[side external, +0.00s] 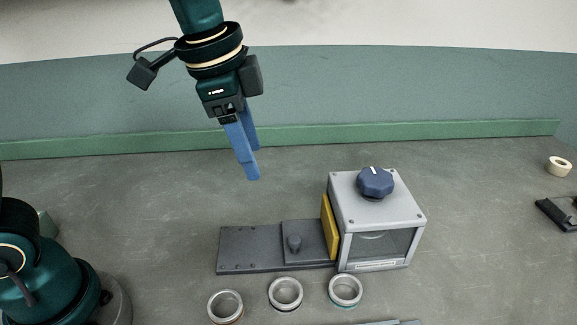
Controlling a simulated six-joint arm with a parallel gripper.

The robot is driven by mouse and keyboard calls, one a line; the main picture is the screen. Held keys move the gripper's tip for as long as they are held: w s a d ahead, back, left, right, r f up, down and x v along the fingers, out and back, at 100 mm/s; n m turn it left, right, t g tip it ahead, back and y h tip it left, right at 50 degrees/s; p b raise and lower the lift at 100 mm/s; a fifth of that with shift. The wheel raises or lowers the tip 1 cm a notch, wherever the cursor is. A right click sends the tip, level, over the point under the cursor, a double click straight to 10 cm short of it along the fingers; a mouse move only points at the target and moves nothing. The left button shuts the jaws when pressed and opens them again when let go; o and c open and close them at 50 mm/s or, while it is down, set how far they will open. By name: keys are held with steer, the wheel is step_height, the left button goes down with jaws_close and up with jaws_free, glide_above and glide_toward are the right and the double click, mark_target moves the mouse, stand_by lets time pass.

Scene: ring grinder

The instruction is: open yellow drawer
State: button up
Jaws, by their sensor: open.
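The yellow drawer (329,227) shows as a narrow yellow front panel on the left side of a grey box (412,222) with a dark window. The drawer front looks close against the box. My gripper (251,165) has blue fingers pointing down and is open and empty. It hangs in the air, above and to the left of the box, apart from the drawer.
A blue dial (375,182) sits on top of the box. Metal rings (225,306), (285,293) and (345,290) stand in front of the plate. A tape roll (559,166) and a dark device (560,212) lie far right. The floor left of the plate is clear.

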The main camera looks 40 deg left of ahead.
steer(key=m+g, duration=0.2)
glide_above(294, 238)
steer(key=a, duration=0.2)
step_height(294, 238, down, 6)
steer(key=shift+m+g+y, duration=0.3)
steer(key=shift+g, duration=0.1)
steer(key=f, duration=0.1)
steer(key=d+f, duration=0.1)
steer(key=f, duration=0.1)
steer(key=shift+w+d+f, duration=0.1)
steer(key=shift+d+f, duration=0.2)
steer(key=shift+d, duration=0.1)
steer(key=shift+d+f, duration=0.1)
steer(key=shift+f, duration=2.5)
jaws_close()
steer(key=shift+r, duration=0.1)
